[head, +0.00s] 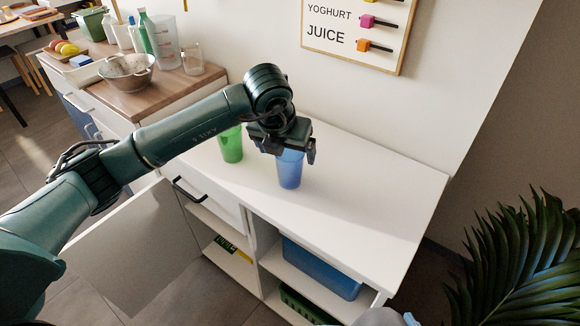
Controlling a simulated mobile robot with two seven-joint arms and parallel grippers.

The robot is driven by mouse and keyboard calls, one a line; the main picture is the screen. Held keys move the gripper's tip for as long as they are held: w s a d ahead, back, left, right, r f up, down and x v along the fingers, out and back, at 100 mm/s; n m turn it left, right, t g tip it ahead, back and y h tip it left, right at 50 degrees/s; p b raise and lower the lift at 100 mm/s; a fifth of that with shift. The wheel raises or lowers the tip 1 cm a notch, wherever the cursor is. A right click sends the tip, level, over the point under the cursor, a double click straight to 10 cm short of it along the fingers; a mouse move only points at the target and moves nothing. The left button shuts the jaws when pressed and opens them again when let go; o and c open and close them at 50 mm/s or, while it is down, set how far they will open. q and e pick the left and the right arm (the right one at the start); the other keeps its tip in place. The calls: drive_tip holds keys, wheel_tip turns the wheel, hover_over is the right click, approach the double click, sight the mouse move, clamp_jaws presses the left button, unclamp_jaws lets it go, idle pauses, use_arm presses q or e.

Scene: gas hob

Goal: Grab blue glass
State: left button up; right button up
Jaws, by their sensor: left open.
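A translucent blue glass (290,171) stands upright on the white cabinet top in the middle of the head view. My left gripper (291,152) is right at the glass, pointing down with its fingers around or in front of its upper part. The gripper is open, and it hides the rim. I cannot tell whether a finger touches the glass. My left arm reaches in from the left above the cabinet. My right gripper is not in view.
A green glass (231,145) stands left of the blue one, partly behind my arm. The cabinet top (370,194) is clear to the right. Below, a cabinet door stands open, and a blue bin (320,268) sits on a shelf. A plant (520,265) is at the right.

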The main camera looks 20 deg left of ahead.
sight(290, 159)
use_arm(q)
drive_tip(key=shift+w+p+x, duration=0.2)
drive_tip(key=shift+p+x, duration=0.15)
drive_tip(key=shift+x, duration=2.45)
drive_tip(key=shift+r, duration=0.1)
drive_tip(key=shift+c, duration=0.2)
drive_tip(key=c, duration=1.1)
drive_tip(key=shift+r, duration=0.1)
drive_tip(key=shift+c, duration=0.2)
